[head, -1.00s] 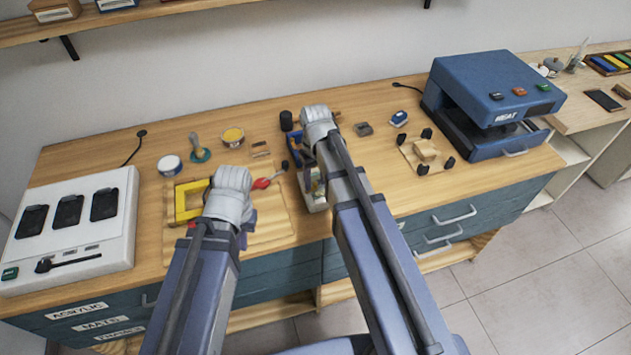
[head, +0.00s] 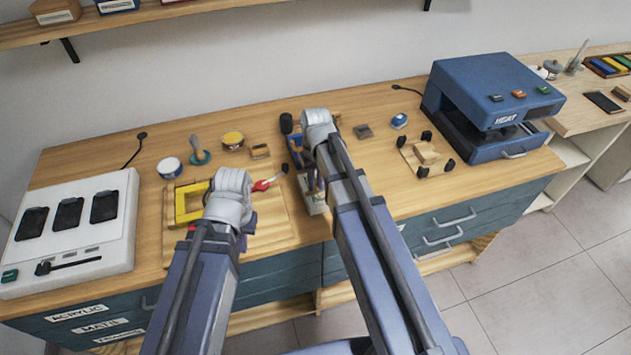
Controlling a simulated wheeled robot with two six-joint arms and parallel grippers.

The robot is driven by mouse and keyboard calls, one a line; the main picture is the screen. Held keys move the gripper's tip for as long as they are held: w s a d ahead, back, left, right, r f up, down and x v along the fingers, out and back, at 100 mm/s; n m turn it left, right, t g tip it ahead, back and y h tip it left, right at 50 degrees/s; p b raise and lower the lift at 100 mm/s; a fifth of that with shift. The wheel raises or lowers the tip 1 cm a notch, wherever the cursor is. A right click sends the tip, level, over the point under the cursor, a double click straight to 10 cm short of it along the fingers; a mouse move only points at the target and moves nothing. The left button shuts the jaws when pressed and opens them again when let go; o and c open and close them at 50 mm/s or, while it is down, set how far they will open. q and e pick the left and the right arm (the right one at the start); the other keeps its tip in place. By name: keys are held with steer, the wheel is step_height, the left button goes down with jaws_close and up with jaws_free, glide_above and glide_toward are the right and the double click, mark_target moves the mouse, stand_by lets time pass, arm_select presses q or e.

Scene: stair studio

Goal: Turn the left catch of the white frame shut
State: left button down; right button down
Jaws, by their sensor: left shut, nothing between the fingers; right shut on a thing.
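My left gripper (head: 246,222) is shut and empty, low over the wooden board (head: 270,229) and beside the yellow square frame (head: 181,205). My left wrist hides most of its fingers. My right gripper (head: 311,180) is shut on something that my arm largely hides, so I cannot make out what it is. A small pale piece (head: 318,208) shows just below it at the bench's front; I cannot tell whether this is part of the white frame. No catch of a white frame can be made out.
A red-handled tool (head: 262,185) lies between my grippers. A white tub (head: 169,168), a yellow-lidded tin (head: 232,140) and a dark cylinder (head: 286,123) stand behind. A white charging unit (head: 115,235) fills the left end; a blue press (head: 490,90) stands right.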

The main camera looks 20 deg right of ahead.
mark_target(317, 188)
steer(key=shift+s+m, duration=0.3)
steer(key=shift+m, duration=0.9)
steer(key=c, duration=0.8)
jaws_free()
steer(key=shift+c, duration=0.2)
step_height(317, 188, up, 8)
steer(key=p, duration=0.8)
steer(key=shift+f, duration=0.1)
